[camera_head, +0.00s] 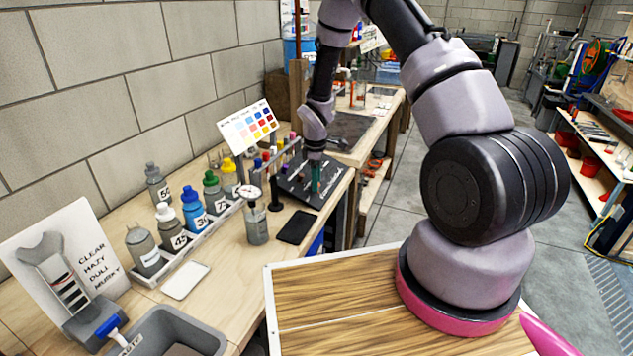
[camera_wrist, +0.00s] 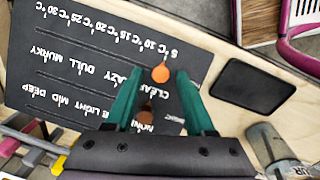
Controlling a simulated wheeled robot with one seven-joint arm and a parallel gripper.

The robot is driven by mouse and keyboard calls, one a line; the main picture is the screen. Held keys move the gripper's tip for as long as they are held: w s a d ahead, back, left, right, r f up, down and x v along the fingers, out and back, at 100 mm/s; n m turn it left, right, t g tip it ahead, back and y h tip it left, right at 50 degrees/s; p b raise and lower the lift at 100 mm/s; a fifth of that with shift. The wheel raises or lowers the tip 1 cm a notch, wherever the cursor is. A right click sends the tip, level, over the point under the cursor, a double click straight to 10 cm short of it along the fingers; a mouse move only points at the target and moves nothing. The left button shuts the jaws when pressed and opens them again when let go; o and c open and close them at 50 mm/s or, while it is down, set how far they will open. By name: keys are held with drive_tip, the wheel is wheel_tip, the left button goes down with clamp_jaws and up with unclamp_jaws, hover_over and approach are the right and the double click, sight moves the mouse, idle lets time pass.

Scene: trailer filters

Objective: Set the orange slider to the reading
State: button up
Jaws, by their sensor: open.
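The orange slider (camera_wrist: 161,73) is a round orange knob on a dark board (camera_wrist: 60,60) with white lettering, upside down in the wrist view. It sits at the 5 °C end of the row marked 5 to 30 °C. My gripper (camera_wrist: 159,76) is open, its green fingers on either side of the knob in that view; contact cannot be told. In the head view my gripper (camera_head: 316,178) is over the board (camera_head: 298,189), and the knob cannot be made out. A jar (camera_head: 257,228) with a round dial (camera_head: 249,192) stands left of the board; its reading is too small.
A brown knob (camera_wrist: 145,115) shows between my fingers, on a lower row. A black flat pad (camera_wrist: 250,87) lies beside the board. A rack of numbered bottles (camera_head: 192,210) and a colour chart (camera_head: 248,128) stand farther left on the bench.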

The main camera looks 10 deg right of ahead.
drive_tip(key=shift+f, duration=0.3)
clamp_jaws()
idle(1.3)
